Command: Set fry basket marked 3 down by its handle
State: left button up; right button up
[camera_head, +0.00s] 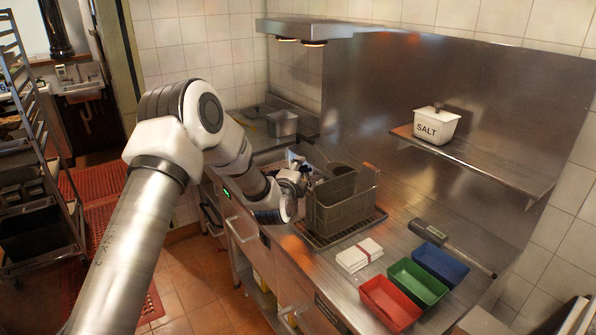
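A grey metal fry basket (342,215) stands at or just over a dark wire rack (372,222) on the steel counter. It looks upright; I cannot tell whether it touches the rack. No number is readable on it. My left gripper (303,182) is at the basket's left side, where a handle would be. The handle is hidden by the gripper and wrist, and the fingers are too small and covered to tell whether they are shut on it. My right gripper is out of view.
White folded papers (359,255) lie in front of the basket. Red (390,303), green (417,284) and blue (440,264) trays and a grey-handled tool (430,232) lie to the right. A salt box (435,126) stands on a wall shelf (480,165). A hood (320,27) hangs above.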

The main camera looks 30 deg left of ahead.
pick_arm(q)
jog(key=shift+f, duration=0.1)
jog(key=shift+s+d, duration=0.1)
jog(key=shift+s, duration=0.2)
jog(key=v, duration=1.1)
jog(key=shift+s, duration=0.2)
